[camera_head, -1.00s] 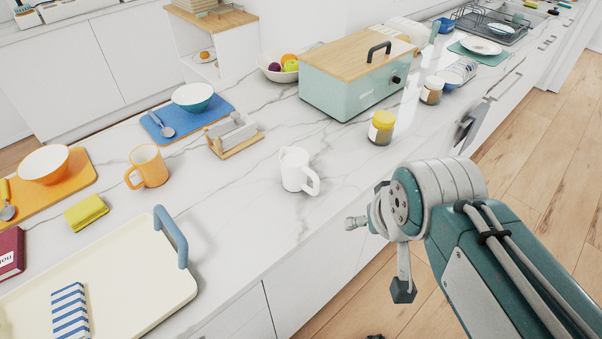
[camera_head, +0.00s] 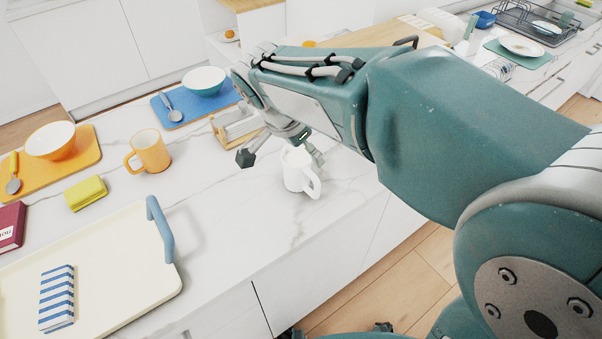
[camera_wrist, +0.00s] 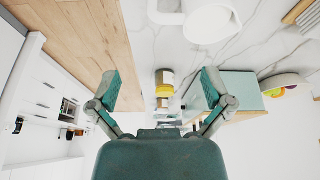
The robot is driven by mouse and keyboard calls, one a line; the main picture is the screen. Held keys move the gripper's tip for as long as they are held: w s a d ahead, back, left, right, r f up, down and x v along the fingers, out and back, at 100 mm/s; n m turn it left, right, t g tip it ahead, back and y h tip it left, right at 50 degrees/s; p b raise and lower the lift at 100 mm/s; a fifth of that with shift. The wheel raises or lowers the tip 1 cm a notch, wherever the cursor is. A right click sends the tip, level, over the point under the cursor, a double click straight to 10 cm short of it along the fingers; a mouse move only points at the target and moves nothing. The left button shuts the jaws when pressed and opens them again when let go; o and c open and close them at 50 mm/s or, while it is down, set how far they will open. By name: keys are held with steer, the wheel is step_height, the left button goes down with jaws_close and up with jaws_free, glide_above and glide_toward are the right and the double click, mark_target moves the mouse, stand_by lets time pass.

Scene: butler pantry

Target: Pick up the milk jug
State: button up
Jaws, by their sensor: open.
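The white milk jug (camera_head: 298,172) stands upright on the marble counter, its handle toward the lower right in the head view. In the wrist view the jug (camera_wrist: 210,22) is at the top edge, partly cut off, with its handle to the left. My gripper (camera_head: 281,156) is low over the counter beside and behind the jug; one dark fingertip shows left of the jug. In the wrist view my gripper (camera_wrist: 161,88) has its fingers wide apart and empty, with the jug outside the gap. I cannot tell whether a finger touches the jug.
A cream tray (camera_head: 110,235) with a blue handle lies front left. My arm hides much of the back counter.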

mark_target(309, 173)
steer(key=shift+m, duration=0.5)
steer(key=x, duration=0.3)
steer(key=a+x, duration=0.1)
steer(key=x, duration=0.6)
steer(key=shift+w+a+f, duration=0.25)
steer(key=shift+a+f, duration=0.05)
steer(key=shift+f, duration=0.25)
steer(key=shift+w+d+f, duration=0.1)
steer(key=shift+d+f, duration=0.15)
steer(key=shift+d, duration=0.15)
steer(key=shift+a, duration=0.25)
steer(key=c, duration=1.1)
